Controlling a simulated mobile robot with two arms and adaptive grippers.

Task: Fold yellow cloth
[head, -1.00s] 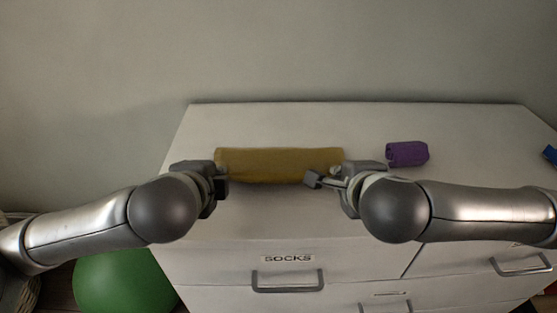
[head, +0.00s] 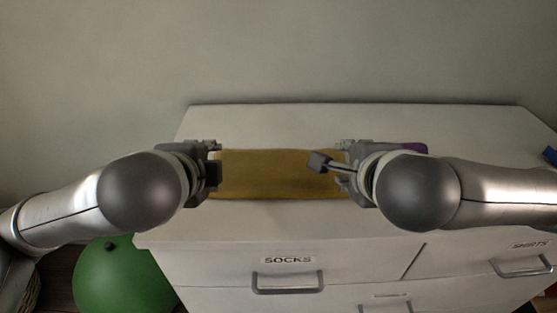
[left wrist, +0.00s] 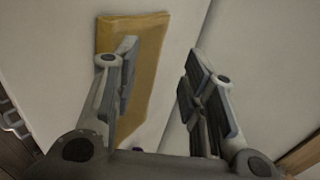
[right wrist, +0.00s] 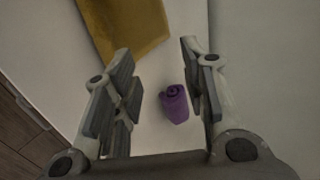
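The yellow cloth (head: 265,175) lies as a flat rectangle on top of the white dresser. It also shows in the left wrist view (left wrist: 145,45) and the right wrist view (right wrist: 125,22). My left gripper (head: 212,163) is at the cloth's left end. Its fingers (left wrist: 160,55) are apart, one overlapping the cloth in view and the other over bare dresser top. My right gripper (head: 332,155) is at the cloth's right end, hiding part of it. Its fingers (right wrist: 158,55) are apart with nothing held. Whether either gripper touches the cloth I cannot tell.
A rolled purple cloth (right wrist: 173,103) lies right of the yellow one, mostly hidden behind my right gripper in the head view. The dresser top (head: 270,220) is clear in front. A blue thing (head: 550,155) is at the right edge. A green ball (head: 120,280) is on the floor.

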